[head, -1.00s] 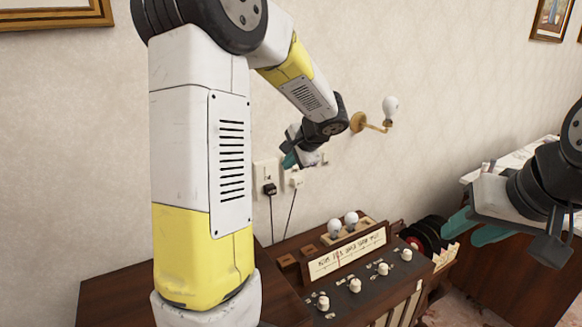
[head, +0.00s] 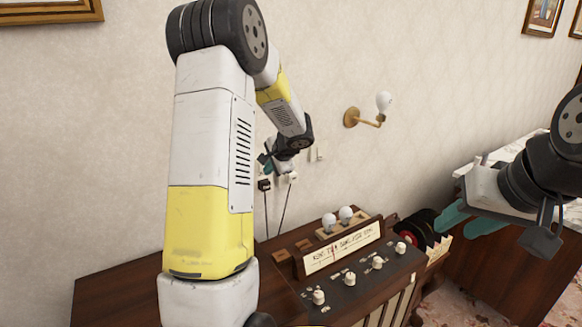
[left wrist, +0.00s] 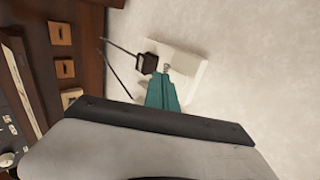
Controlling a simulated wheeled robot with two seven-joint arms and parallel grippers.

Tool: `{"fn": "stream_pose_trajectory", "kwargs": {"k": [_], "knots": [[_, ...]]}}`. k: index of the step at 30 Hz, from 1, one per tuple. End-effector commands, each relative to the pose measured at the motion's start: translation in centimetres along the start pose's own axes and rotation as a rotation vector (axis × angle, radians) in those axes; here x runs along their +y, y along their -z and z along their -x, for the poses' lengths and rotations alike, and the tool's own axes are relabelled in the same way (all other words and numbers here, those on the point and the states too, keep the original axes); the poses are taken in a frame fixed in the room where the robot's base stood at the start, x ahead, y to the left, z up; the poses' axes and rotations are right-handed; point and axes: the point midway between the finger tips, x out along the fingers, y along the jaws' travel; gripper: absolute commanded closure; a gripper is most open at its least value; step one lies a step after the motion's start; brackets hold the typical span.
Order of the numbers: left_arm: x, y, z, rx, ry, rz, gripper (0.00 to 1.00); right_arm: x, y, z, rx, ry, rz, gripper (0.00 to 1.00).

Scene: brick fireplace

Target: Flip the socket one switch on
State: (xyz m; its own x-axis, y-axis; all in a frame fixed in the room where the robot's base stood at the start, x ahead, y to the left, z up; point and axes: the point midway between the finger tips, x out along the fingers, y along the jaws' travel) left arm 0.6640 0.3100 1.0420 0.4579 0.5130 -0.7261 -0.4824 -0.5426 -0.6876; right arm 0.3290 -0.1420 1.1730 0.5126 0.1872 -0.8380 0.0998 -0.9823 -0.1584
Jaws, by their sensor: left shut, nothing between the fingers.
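The left wall socket with a black plug (head: 264,185) is low on the wall, mostly hidden behind my left gripper in the head view. In the left wrist view its white plate (left wrist: 188,75) shows, with the black plug (left wrist: 148,63) in it. My left gripper (head: 263,160) is shut and empty. Its teal fingertips (left wrist: 167,74) overlap the plate's edge beside the plug; I cannot tell whether they touch it. The switch's position is not readable. A second socket with a white plug (head: 291,177) is just right. My right gripper (head: 452,224) is open and empty.
A wooden cabinet (head: 120,290) stands below the sockets, with a knobbed control panel (head: 348,282) and two bulbs on top. A wall lamp (head: 352,117) sticks out to the right. Two cords hang below the sockets.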

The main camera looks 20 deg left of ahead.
Motion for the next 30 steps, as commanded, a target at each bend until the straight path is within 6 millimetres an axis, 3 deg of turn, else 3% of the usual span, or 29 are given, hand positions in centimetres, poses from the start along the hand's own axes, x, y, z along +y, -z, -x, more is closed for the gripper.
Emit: {"fn": "stream_pose_trajectory", "kwargs": {"k": [6, 30], "knots": [[-1.1, 0.0, -1.4, -0.002, -0.002, 0.001, 1.00, 0.0, 0.0, 0.0, 0.000, 0.000, 0.000, 0.64], [-1.5, 0.0, -1.7, -0.001, 0.000, -0.001, 1.00, 0.0, 0.0, 0.0, 0.000, 0.000, 0.000, 0.64]]}}
